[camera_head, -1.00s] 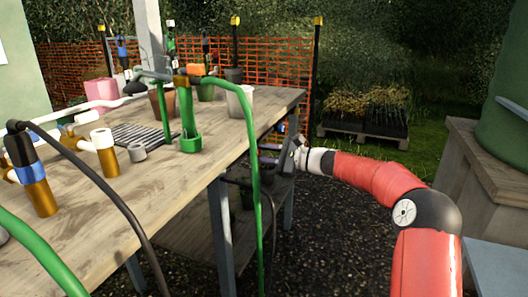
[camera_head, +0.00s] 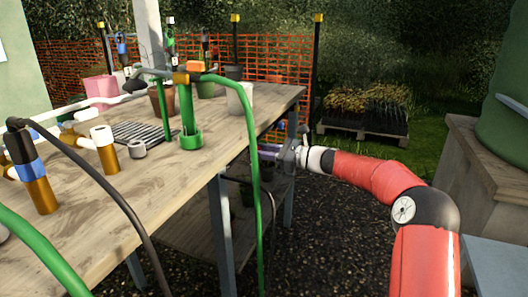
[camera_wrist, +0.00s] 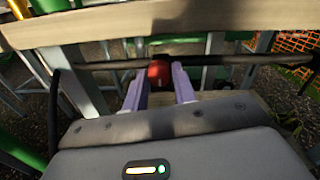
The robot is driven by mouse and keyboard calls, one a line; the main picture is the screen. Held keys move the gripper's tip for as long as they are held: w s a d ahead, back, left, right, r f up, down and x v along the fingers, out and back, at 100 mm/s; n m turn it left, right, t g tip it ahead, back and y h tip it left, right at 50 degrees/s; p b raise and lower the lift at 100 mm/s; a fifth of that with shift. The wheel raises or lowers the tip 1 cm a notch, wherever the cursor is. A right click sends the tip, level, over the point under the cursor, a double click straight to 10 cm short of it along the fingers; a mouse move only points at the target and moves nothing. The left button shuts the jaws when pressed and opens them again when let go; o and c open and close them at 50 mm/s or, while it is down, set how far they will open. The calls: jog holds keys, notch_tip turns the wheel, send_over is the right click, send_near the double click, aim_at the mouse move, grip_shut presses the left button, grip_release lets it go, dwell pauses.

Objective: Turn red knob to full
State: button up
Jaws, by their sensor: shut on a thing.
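The red knob (camera_wrist: 159,72) shows in the wrist view between the two purple fingers of my gripper (camera_wrist: 159,80), below the table edge. My gripper is shut on it, with one finger at each side. A dark horizontal pipe (camera_wrist: 215,61) runs beside the knob under the tabletop. In the head view my gripper (camera_head: 262,152) reaches under the right side of the wooden table, and the knob is hidden there. I cannot tell how far the knob is turned.
The wooden table (camera_head: 110,215) carries pipes, pots and hoses above my gripper. A green hose (camera_head: 257,200) hangs down in front of its edge. A table leg (camera_head: 221,225) stands nearby. A pallet of plants (camera_head: 365,115) is at the back.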

jog(key=shift+f, duration=0.1)
jog(key=o, duration=1)
jog(key=shift+d, duration=0.1)
jog(key=v, duration=0.7)
jog(key=shift+d+b, duration=0.35)
jog(key=shift+b, duration=0.05)
jog(key=shift+s, duration=0.15)
